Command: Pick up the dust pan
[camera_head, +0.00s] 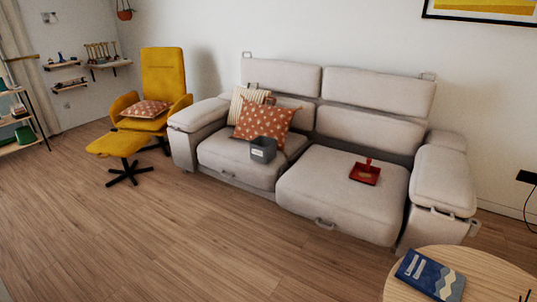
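A red dust pan (365,174) lies on the right seat cushion of the light grey sofa (338,202). Its short handle points up and toward the backrest. The pan is apart from the other things on the sofa. Neither of my grippers shows in the head view.
A grey bin (263,149) and patterned pillows (264,121) are on the sofa's left seat. A round wooden table (478,273) with a blue book (430,275) stands at the lower right. A yellow chair (163,80) and footstool (117,144) stand left. The wooden floor before the sofa is clear.

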